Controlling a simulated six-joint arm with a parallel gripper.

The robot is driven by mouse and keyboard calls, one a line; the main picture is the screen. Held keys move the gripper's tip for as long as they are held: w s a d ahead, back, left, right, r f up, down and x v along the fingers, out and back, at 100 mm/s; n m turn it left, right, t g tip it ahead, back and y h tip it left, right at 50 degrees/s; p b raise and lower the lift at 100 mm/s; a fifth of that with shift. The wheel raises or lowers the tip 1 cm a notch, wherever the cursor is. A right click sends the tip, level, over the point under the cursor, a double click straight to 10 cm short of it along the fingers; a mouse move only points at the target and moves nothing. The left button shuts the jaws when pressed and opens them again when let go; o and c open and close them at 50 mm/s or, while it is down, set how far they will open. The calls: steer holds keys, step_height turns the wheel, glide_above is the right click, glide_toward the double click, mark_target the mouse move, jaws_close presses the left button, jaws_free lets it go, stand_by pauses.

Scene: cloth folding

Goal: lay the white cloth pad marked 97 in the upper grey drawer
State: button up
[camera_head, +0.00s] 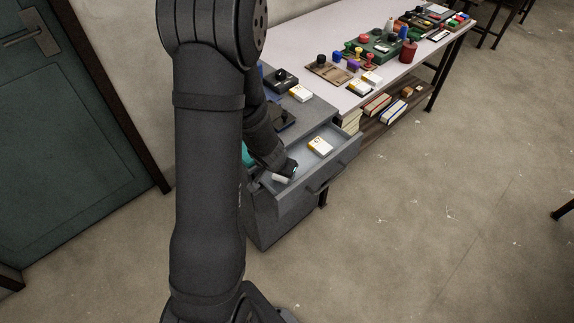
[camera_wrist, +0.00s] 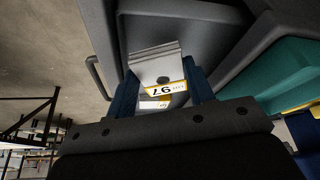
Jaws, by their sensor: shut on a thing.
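The white cloth pad marked 97 (camera_wrist: 158,68) is between the blue fingers of my gripper (camera_wrist: 163,88) in the wrist view, its printed edge upside down. In the head view my gripper (camera_head: 288,172) is shut on it, low at the left part of the open upper grey drawer (camera_head: 342,161). A small white end of the pad (camera_head: 281,178) shows there. I cannot tell whether the pad touches the drawer floor. Another white pad with a yellow mark (camera_head: 320,146) lies in the drawer to the right of my gripper.
The grey cabinet top (camera_head: 318,108) behind the drawer carries a white and yellow pad (camera_head: 300,93) and dark items. A teal thing (camera_wrist: 292,75) is close by at the right in the wrist view. A long table (camera_head: 345,30) with stamps stands behind. The floor in front is clear.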

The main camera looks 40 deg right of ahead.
steer(key=shift+f, duration=0.35)
steer(key=shift+w+d, duration=0.1)
steer(key=shift+d, duration=0.05)
steer(key=shift+w+d, duration=0.35)
steer(key=shift+d, duration=0.5)
steer(key=shift+w+d, duration=0.35)
steer(key=shift+d, duration=0.5)
steer(key=shift+f, duration=0.6)
steer(key=shift+f, duration=0.6)
steer(key=o, duration=0.7)
